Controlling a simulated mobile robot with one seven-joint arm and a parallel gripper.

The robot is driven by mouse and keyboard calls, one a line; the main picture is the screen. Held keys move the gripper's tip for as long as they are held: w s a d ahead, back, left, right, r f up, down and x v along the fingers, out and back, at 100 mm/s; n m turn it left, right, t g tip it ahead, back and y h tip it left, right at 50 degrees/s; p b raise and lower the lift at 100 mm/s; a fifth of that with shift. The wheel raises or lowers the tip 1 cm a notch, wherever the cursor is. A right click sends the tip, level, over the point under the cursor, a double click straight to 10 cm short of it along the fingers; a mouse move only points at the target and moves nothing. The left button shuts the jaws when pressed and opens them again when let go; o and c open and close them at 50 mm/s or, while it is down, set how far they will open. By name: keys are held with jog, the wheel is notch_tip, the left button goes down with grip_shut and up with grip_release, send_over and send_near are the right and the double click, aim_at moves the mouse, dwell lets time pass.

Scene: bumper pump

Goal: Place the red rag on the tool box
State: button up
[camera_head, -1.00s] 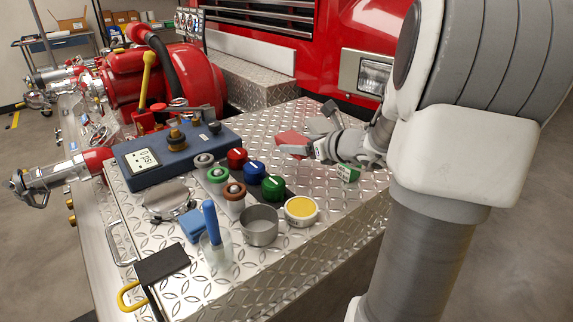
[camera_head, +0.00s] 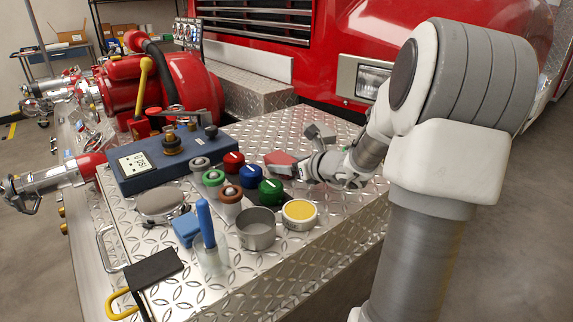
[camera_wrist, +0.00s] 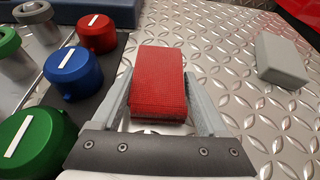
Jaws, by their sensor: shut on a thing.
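The red rag (camera_head: 280,162) is a small folded block with a woven surface. It fills the space between the fingers of my gripper (camera_head: 292,166), which is shut on it; the wrist view shows the rag (camera_wrist: 158,80) between both fingers (camera_wrist: 160,104). The rag is just right of the red and blue knobs, over or on the diamond-plate deck; I cannot tell if it touches. A blue box with a gauge display (camera_head: 168,160) lies to the left beyond the knobs. I cannot tell whether this is the tool box.
Red (camera_head: 233,162), blue (camera_head: 252,174) and green (camera_head: 270,190) knobs stand close left of my gripper. A metal cup (camera_head: 256,228), a yellow-topped tin (camera_head: 299,213) and a brush in a clear cup (camera_head: 208,240) are nearer. A grey block (camera_wrist: 281,60) lies right.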

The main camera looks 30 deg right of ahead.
jog(key=o, duration=1.2)
jog(key=shift+o, duration=0.2)
jog(key=shift+r+p, duration=0.2)
jog(key=shift+p, duration=0.15)
jog(key=p+v, duration=0.3)
jog(key=v, duration=0.9)
jog(key=shift+f, duration=0.2)
